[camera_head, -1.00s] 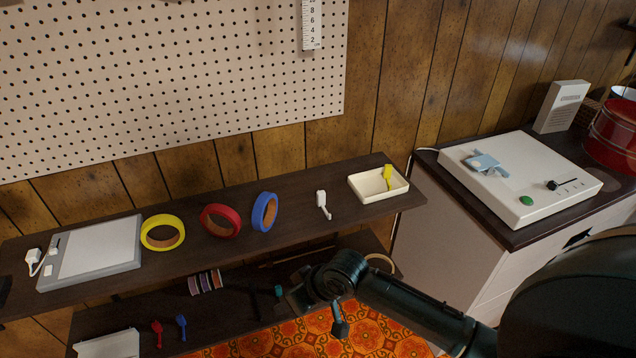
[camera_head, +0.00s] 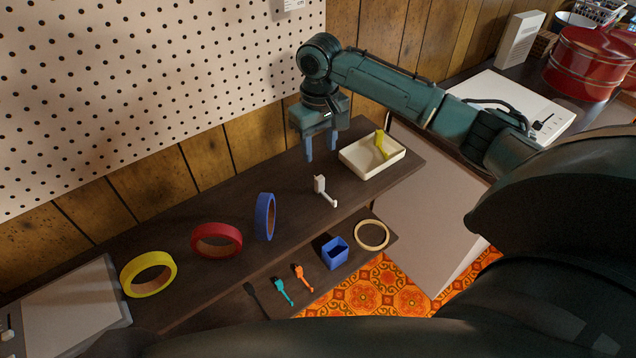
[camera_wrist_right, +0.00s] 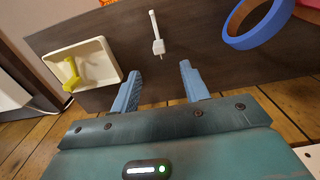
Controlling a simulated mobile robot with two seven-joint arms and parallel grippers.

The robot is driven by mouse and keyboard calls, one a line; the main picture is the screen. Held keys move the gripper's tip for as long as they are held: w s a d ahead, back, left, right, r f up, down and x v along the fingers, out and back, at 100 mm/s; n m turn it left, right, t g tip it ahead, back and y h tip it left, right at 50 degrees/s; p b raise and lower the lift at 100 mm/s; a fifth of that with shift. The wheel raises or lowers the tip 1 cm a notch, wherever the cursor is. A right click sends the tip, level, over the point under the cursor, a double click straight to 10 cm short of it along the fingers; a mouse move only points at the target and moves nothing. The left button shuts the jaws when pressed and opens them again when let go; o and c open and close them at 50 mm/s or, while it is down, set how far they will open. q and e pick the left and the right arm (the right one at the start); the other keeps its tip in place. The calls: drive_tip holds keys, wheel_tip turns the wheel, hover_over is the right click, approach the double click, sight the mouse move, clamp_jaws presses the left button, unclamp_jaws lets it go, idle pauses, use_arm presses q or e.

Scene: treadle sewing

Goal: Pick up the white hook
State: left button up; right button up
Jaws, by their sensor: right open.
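The white hook (camera_head: 321,186) lies on the dark upper shelf, between the blue tape roll and the cream tray. It also shows in the right wrist view (camera_wrist_right: 157,40), ahead of the fingertips and between their lines. My right gripper (camera_head: 321,156) is open and empty, with its blue fingers pointing down above the back of the shelf, behind the hook. The fingers also show in the right wrist view (camera_wrist_right: 160,85), apart from the hook. My left gripper is not in view; a dark arm part crosses the bottom of the head view.
The cream tray (camera_head: 360,163) with a yellow hook (camera_head: 384,145) stands right of the white hook. Blue (camera_head: 265,217), red (camera_head: 217,240) and yellow (camera_head: 148,274) tape rolls stand to its left. The pegboard wall (camera_head: 150,80) is behind. A lower shelf holds a blue cup (camera_head: 335,253).

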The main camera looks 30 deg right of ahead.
sight(319, 177)
wheel_tip(319, 177, down, 6)
drive_tip(key=shift+f, duration=0.1)
drive_tip(key=shift+w+f, duration=0.2)
drive_tip(key=shift+f, duration=2.35)
clamp_jaws()
